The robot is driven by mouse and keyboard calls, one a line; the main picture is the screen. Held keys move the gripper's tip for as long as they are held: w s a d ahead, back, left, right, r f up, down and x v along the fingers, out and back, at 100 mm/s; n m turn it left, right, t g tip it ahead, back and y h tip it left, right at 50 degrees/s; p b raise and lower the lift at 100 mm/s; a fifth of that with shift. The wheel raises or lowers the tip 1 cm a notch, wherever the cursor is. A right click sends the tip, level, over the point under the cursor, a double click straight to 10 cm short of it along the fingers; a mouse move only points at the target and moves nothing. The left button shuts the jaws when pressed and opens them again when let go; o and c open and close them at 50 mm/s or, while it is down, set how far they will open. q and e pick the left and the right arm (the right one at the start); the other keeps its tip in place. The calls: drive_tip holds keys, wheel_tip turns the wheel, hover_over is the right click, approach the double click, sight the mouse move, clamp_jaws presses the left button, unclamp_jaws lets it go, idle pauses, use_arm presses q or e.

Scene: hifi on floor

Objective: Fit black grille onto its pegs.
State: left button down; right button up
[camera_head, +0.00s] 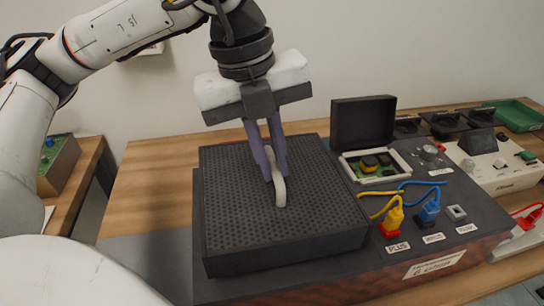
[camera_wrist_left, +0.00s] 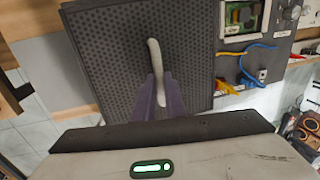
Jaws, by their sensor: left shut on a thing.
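The black grille (camera_head: 240,210) is a thick square panel with a dotted face and a pale curved handle (camera_head: 280,190) at its middle. It lies on or just over the left part of the dark hi-fi panel (camera_head: 440,240); I cannot tell whether it is seated, and any pegs are hidden beneath it. My left gripper (camera_head: 272,172) is shut on the handle from above. In the left wrist view the grille (camera_wrist_left: 110,60) fills the middle left, with the purple fingers (camera_wrist_left: 160,95) at the lower end of its handle (camera_wrist_left: 154,58). My right gripper is not in view.
Right of the grille are an open black-lidded box (camera_head: 362,122), a yellow plug (camera_head: 393,217) and a blue plug (camera_head: 430,207) with cables. A white device (camera_head: 495,165) and a green tray (camera_head: 515,114) stand farther right. Bare wooden tabletop (camera_head: 160,175) shows to the left.

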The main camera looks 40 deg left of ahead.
use_arm(q)
drive_tip(key=shift+f+b, duration=0.5)
drive_tip(key=shift+f, duration=0.2)
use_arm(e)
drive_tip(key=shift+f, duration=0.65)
use_arm(q)
drive_tip(key=c, duration=1.7)
unclamp_jaws()
drive_tip(key=shift+c, duration=0.2)
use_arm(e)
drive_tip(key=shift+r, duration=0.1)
use_arm(q)
drive_tip(key=shift+r, duration=0.35)
wheel_tip(320, 180, up, 10)
drive_tip(key=s+a+p, duration=0.1)
drive_tip(key=shift+s+f, duration=0.25)
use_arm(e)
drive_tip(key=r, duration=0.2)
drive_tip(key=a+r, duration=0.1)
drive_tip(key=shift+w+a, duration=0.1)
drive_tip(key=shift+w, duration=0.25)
use_arm(q)
drive_tip(key=shift+a+r, duration=0.1)
